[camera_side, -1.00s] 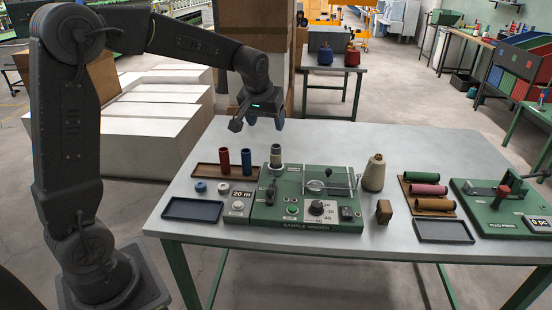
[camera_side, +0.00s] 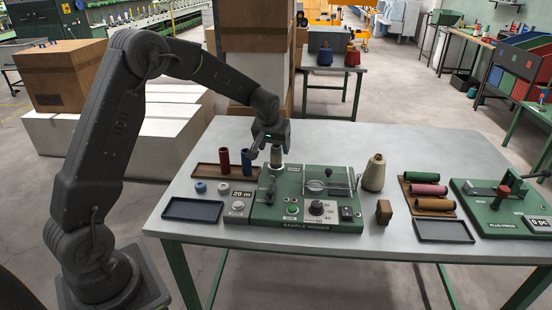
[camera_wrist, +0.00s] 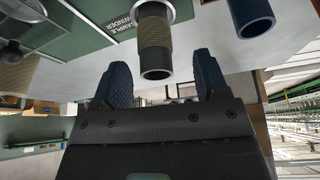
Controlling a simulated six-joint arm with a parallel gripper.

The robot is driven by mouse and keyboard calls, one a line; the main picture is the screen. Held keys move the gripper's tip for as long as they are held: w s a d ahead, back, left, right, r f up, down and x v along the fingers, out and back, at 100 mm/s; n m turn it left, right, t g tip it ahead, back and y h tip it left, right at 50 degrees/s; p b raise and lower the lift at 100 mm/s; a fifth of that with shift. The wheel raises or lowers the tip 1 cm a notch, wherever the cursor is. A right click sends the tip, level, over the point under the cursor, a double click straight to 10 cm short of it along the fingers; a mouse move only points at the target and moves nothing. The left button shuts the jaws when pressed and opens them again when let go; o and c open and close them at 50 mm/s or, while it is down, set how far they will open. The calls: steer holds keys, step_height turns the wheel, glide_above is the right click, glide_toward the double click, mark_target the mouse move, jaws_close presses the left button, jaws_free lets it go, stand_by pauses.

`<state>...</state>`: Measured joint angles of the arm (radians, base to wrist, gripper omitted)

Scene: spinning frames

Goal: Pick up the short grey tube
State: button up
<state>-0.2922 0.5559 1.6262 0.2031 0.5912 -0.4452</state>
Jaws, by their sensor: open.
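The short grey tube (camera_side: 277,157) stands upright on the spindle of the green sample winder (camera_side: 330,213). In the wrist view the tube (camera_wrist: 155,40) shows a grey open end and a ribbed olive-grey band around its middle. My gripper (camera_side: 271,150) is at the top of the tube and partly covers it in the side view. In the wrist view its two dark blue finger pads (camera_wrist: 163,68) are apart, with the tube's end between or just beyond their tips. I cannot tell whether either pad touches it.
A red tube (camera_side: 225,161) and a blue tube (camera_side: 246,162) stand close by on a brown tray (camera_side: 207,171). A cone of yarn (camera_side: 374,174) and a wooden block (camera_side: 384,211) are to the right. The back of the table is clear.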

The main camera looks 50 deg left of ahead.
steer(key=shift+x, duration=1.85)
steer(key=shift+w+d, duration=0.1)
steer(key=shift+d, duration=0.05)
steer(key=c, duration=1)
steer(key=shift+r, duration=0.1)
